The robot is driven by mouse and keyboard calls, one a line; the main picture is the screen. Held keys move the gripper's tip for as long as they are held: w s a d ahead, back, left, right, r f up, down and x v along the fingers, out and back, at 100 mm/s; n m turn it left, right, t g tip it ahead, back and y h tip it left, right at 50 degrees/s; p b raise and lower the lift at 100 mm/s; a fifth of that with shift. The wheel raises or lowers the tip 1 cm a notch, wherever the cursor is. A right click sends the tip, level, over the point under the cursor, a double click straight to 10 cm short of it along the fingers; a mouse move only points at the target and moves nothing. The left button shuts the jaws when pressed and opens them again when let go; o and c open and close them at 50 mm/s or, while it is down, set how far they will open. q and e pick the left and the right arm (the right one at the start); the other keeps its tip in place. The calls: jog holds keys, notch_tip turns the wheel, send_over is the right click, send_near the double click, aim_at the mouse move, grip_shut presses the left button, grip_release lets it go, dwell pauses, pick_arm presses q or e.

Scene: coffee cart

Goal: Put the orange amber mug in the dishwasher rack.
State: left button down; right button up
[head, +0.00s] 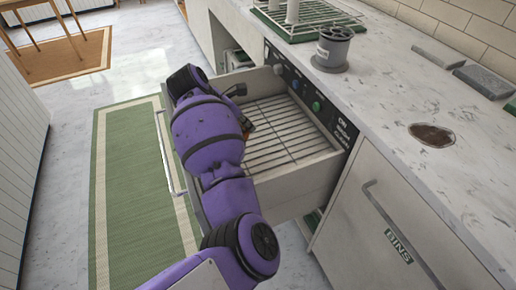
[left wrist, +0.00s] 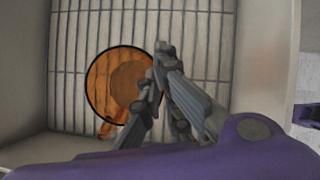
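The orange amber mug (left wrist: 107,75) shows from above in the left wrist view, with a dark round rim and its handle toward the lower left. It is over the wire floor of the dishwasher rack (left wrist: 206,30); I cannot tell whether it touches the wires. My left gripper (left wrist: 160,78) points down, its fingers close together at the mug's right rim, seemingly pinching the wall. In the head view, the rack (head: 286,137) is pulled out, and my left arm hides most of the gripper and mug; a bit of orange (head: 248,123) shows. My right gripper is out of view.
The dishwasher's control panel (head: 300,85) stands behind the rack. On the counter (head: 375,100) are a grey spool-like object (head: 332,50), a green drying rack (head: 300,22), grey blocks and a brown round patch. A bins door (head: 372,215) is at right, a green rug (head: 135,190) at left.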

pick_arm(q)
notch_tip(320, 180, down, 5)
jog(key=shift+r+b, duration=0.15)
jog(key=shift+b, duration=0.3)
notch_tip(320, 180, down, 6)
jog(key=shift+r+b, duration=0.25)
jog(key=shift+b, duration=0.3)
jog(key=c, duration=2)
grip_release()
jog(key=p+v, duration=0.2)
jog(key=v, duration=1)
jog(key=shift+p, duration=0.35)
